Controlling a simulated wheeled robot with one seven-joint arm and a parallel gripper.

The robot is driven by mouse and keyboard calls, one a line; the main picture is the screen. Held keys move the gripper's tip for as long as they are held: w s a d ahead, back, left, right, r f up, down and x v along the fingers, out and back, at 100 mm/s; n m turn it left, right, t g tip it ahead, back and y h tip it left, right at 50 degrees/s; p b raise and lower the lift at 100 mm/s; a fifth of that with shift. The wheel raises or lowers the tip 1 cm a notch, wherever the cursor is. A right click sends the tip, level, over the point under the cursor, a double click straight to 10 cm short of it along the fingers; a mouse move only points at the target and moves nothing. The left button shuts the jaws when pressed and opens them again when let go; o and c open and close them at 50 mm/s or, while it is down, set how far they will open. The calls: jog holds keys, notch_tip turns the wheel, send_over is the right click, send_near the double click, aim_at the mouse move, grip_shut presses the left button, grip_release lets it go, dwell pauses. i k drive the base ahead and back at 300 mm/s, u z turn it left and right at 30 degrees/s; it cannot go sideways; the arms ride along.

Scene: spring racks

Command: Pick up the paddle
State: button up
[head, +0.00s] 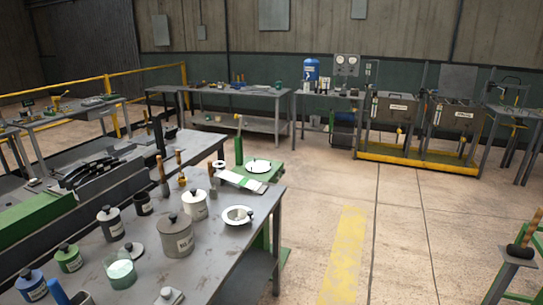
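I cannot tell for certain which thing is the paddle. A flat pale strip with a green band (242,180) lies near the far right end of the near workbench (228,262). Upright wooden-handled tools (162,175) stand farther left on that bench. A dark thing with an orange-brown handle (522,242) rests on a small stand at the right edge. All are too small to make out fully. My gripper is not in view, so its state and its distance from these things are hidden.
The near bench holds a large grey lidded canister (175,237), a white dish (237,215), a glass of green liquid (121,271) and several lidded jars. A yellow rail (135,78) stands back left. Open floor (410,245) lies right of the bench.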

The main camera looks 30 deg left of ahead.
aim_at(158, 158)
jog(key=u, duration=0.2)
jog(key=i, duration=1.6)
jog(key=u, duration=0.8)
jog(key=i, duration=1.3)
jog(key=u, duration=1.95)
jog(key=i, duration=0.85)
jog(key=u, duration=0.75)
